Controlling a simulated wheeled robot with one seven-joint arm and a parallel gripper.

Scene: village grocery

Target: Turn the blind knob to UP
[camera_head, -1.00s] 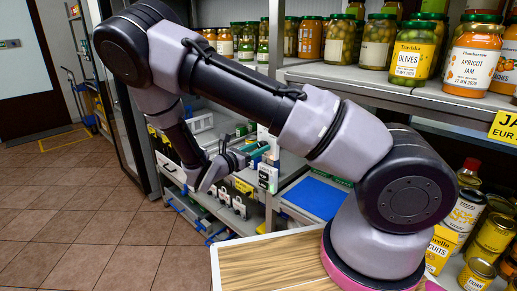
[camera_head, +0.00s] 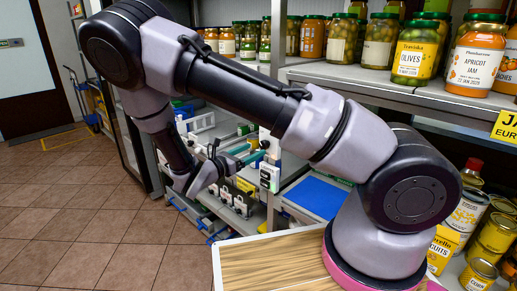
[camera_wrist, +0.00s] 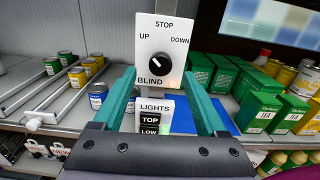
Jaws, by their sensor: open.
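The blind panel (camera_wrist: 162,32) is a white plate in the middle of the wrist view, with UP at left, STOP at top and DOWN at right. Its round black blind knob (camera_wrist: 155,66) carries a white pointer mark that seems to slant towards the upper left. A small lamp glows orange at the plate's lower right. My gripper (camera_wrist: 159,75) is open, with one teal finger on each side of the plate's lower part. The fingers look apart from the knob; their depth is hard to judge. In the head view my gripper (camera_head: 254,152) is near the shelf, and the knob cannot be made out.
A LIGHTS switch box (camera_wrist: 150,118) with TOP and LOW keys sits just below the plate. Green tea boxes (camera_wrist: 262,110) stand at right, and small cans (camera_wrist: 78,76) at left. A blue mat (camera_head: 316,197) lies on the shelf. Jars (camera_head: 414,60) fill the upper shelf.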

